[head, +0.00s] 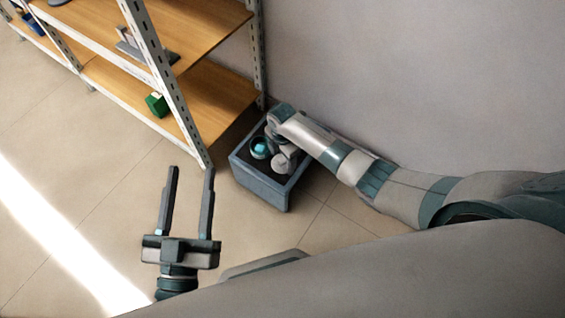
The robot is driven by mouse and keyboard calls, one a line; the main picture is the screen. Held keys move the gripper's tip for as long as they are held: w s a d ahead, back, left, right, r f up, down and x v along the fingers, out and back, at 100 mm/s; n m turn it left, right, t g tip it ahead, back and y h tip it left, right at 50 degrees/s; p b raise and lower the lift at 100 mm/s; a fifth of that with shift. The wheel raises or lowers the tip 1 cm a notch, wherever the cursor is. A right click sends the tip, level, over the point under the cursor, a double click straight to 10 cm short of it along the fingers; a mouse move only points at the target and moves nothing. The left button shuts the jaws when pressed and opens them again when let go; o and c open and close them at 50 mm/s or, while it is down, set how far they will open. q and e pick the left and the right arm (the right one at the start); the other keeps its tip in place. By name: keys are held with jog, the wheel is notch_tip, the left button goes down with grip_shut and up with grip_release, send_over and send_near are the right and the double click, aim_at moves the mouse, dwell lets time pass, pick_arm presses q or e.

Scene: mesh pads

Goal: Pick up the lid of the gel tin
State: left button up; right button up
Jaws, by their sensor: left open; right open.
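A small round tin with a dark rim and a light teal middle (259,148) sits inside the grey-blue box on the floor, and looks like the gel tin. I cannot tell from this view whether its lid is on. A pale round piece (279,163) shows just right of it, too small to identify. My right gripper (278,141) is open at the end of the arm over the box, close to the tin; my wrist mostly hides its fingers. My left gripper (191,184) is open and empty, left of the box, with its two long fingers apart.
The grey-blue box (258,188) stands on the tiled floor against the wall. A metal shelf unit with wooden boards (212,91) stands at its left, its front post close to the box. A green item (156,104) lies on the lower board. The floor at left is clear.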

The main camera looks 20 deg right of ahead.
aim_at(284, 160)
jog(key=c, duration=0.8)
jog(key=shift+r, duration=0.1)
